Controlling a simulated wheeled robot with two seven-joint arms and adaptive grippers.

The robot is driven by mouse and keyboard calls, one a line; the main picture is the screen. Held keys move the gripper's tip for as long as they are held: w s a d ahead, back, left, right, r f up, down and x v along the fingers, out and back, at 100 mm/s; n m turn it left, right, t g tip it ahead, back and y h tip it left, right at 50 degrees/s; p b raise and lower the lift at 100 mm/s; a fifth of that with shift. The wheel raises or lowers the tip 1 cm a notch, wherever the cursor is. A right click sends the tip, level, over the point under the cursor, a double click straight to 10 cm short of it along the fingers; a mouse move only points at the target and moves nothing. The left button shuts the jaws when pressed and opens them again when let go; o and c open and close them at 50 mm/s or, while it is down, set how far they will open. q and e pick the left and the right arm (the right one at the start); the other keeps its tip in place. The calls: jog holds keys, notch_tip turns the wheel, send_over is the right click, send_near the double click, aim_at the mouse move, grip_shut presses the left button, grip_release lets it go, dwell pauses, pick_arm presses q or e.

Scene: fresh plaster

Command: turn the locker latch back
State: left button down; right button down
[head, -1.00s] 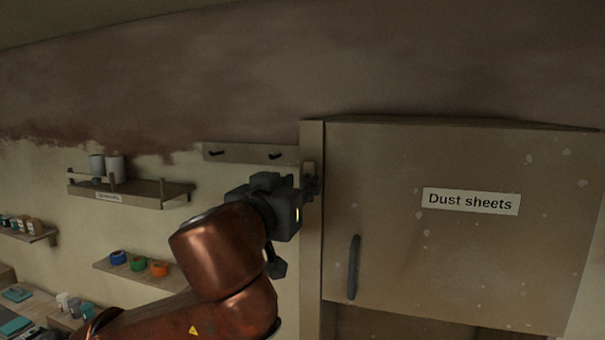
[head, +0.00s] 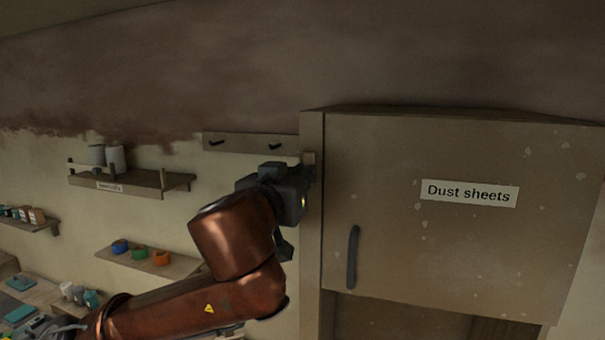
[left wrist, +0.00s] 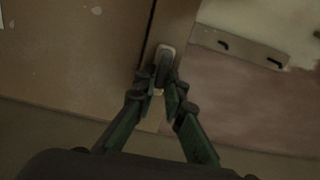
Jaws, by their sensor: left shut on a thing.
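The locker (head: 460,240) is a beige, plaster-spotted cabinet on the wall, its door closed, with a dark vertical handle (head: 353,257) and a "Dust sheets" label (head: 469,193). The latch is a small pale block with a dark bar (left wrist: 164,66) on the locker's narrow edge in the left wrist view. In the head view a bit of its pale part (head: 309,158) shows past my gripper. My left gripper (left wrist: 160,92) is shut on the latch bar, its green fingers on either side. In the head view the left gripper (head: 308,180) hides most of the latch. My right gripper is not in view.
A hook rail (head: 250,147) runs left of the locker. A shelf with pots (head: 135,183) and a shelf with tape rolls (head: 150,262) are on the left wall. Below, a bench (head: 40,295) holds small items. The space before the locker door is clear.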

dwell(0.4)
pick_arm(q)
jog(key=m, duration=0.3)
jog(key=d+m+b, duration=0.1)
jog(key=m, duration=0.2)
jog(key=m+b, duration=0.1)
jog(key=m, duration=0.2)
jog(key=shift+s+d+f, duration=0.3)
jog(key=shift+d+f, duration=0.05)
jog(key=m, duration=0.4)
jog(key=shift+s+d+f+m, duration=0.1)
jog(key=shift+d+f+m, duration=0.15)
jog(key=shift+f+m, duration=0.1)
jog(key=shift+d+f+m, duration=0.1)
jog(key=shift+f+m, duration=0.15)
jog(key=shift+m, duration=0.85)
jog(key=shift+f+m, duration=0.25)
jog(key=shift+m, duration=0.8)
jog(key=c, duration=2)
grip_release()
